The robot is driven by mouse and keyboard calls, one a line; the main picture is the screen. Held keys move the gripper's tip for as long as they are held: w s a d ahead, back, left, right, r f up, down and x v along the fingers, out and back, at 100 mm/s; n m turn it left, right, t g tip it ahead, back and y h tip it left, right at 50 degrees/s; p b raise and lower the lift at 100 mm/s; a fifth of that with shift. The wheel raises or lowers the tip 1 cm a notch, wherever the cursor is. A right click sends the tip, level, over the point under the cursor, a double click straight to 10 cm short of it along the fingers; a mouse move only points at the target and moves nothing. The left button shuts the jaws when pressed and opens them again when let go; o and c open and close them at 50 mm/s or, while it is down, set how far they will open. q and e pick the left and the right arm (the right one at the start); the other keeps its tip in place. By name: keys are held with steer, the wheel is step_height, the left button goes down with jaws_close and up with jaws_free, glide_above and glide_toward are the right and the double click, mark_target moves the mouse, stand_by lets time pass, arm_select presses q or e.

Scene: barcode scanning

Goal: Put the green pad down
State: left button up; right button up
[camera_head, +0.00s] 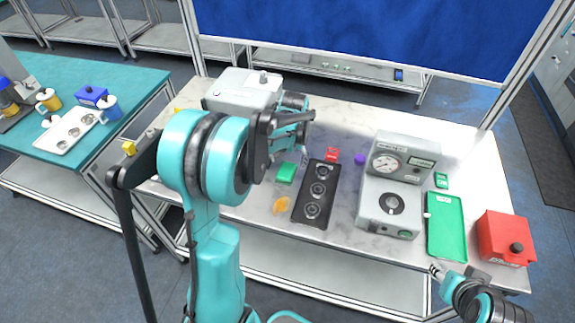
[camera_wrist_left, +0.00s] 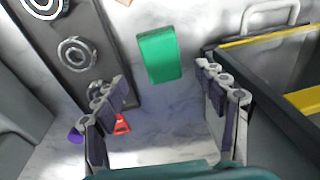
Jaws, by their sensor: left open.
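The green pad (camera_head: 286,172), a small green block, lies on the marble-topped table just left of the black tray with round recesses (camera_head: 316,193). It also shows in the left wrist view (camera_wrist_left: 158,52), ahead of and between the fingers and apart from both. My left gripper (camera_head: 296,133) is open and empty, behind the pad in the head view; its arm hides part of the table. My right gripper (camera_head: 437,271) shows only partly at the table's front edge, and its jaws are unclear.
A grey device with a dial (camera_head: 394,185), a green tray (camera_head: 446,226) and a red box (camera_head: 503,238) stand to the right. A small red object (camera_head: 332,155) and a purple one (camera_head: 360,159) lie near the black tray. An orange item (camera_head: 282,205) lies in front of the pad.

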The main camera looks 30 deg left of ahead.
mark_target(289, 173)
arm_select(q)
steer(key=s+d+r+m+t+p, duration=0.1)
steer(key=s+d+r+t, duration=0.2)
steer(key=s+d+r, duration=0.8)
steer(key=s+d+m+t+h, duration=0.1)
steer(key=s+d+t, duration=0.2)
steer(key=s, duration=0.4)
steer(key=shift+d+m, duration=0.3)
steer(key=shift+d, duration=0.1)
steer(key=shift+s, duration=0.1)
step_height(289, 173, down, 7)
steer(key=b, duration=0.7)
steer(key=shift+r, duration=0.15)
